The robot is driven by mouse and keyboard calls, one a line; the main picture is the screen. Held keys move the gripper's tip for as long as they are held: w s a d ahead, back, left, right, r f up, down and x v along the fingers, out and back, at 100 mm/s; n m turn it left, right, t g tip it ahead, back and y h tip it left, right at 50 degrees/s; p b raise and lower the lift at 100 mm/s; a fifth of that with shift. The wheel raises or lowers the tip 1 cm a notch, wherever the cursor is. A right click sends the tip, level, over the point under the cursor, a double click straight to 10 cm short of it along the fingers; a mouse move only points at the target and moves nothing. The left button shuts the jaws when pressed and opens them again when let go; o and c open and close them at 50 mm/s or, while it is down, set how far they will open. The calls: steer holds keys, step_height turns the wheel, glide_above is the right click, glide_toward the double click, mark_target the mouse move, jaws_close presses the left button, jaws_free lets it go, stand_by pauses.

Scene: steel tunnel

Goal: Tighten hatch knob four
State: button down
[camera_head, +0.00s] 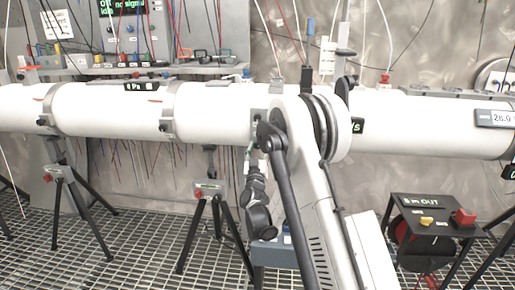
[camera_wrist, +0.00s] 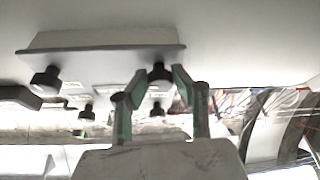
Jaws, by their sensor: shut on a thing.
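In the wrist view a pale hatch plate (camera_wrist: 105,58) has several dark round knobs near it. One knob (camera_wrist: 160,72) sits at its right end, between the two green-padded fingers of my gripper (camera_wrist: 158,82). The gripper is shut on this knob. Another knob (camera_wrist: 46,79) is at the left end of the plate. Two smaller knobs (camera_wrist: 87,111) (camera_wrist: 157,109) show lower down, partly near the fingers. Small labels beside the knobs are too blurred to read, so I cannot tell their numbers. In the head view my arm hides the hatch, and my fingertips cannot be made out.
A long white pipe (camera_head: 110,108) runs across the head view on tripods (camera_head: 208,195). A dark box with a yellow and a red part (camera_head: 432,225) stands at the lower right. Instruments and cables line the wall behind. The floor is metal grating (camera_head: 130,245).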

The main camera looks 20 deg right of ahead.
steer(key=shift+m, duration=0.4)
steer(key=m+g+h+b, duration=0.1)
steer(key=m+h, duration=0.1)
steer(key=m, duration=0.1)
steer(key=shift+a+f+m+b, duration=0.1)
steer(key=shift+m+b, duration=0.25)
steer(key=shift+m, duration=0.05)
steer(key=m+g+h, duration=0.1)
steer(key=m, duration=0.2)
steer(key=m+g+h+b, duration=0.1)
steer(key=m, duration=0.2)
steer(key=shift+m+h, duration=0.3)
steer(key=shift+h, duration=0.1)
steer(key=m+g+h, duration=0.1)
steer(key=m+g, duration=0.1)
steer(key=m, duration=0.2)
steer(key=shift+a+m, duration=0.1)
steer(key=shift+m, duration=0.3)
steer(key=m+g, duration=0.1)
steer(key=m, duration=0.1)
steer(key=m+g, duration=0.1)
steer(key=m, duration=0.1)
steer(key=shift+r+m, duration=0.2)
steer(key=shift+m, duration=0.2)
steer(key=shift+m+g, duration=0.3)
steer(key=shift+w, duration=0.1)
steer(key=c, duration=1.4)
jaws_free()
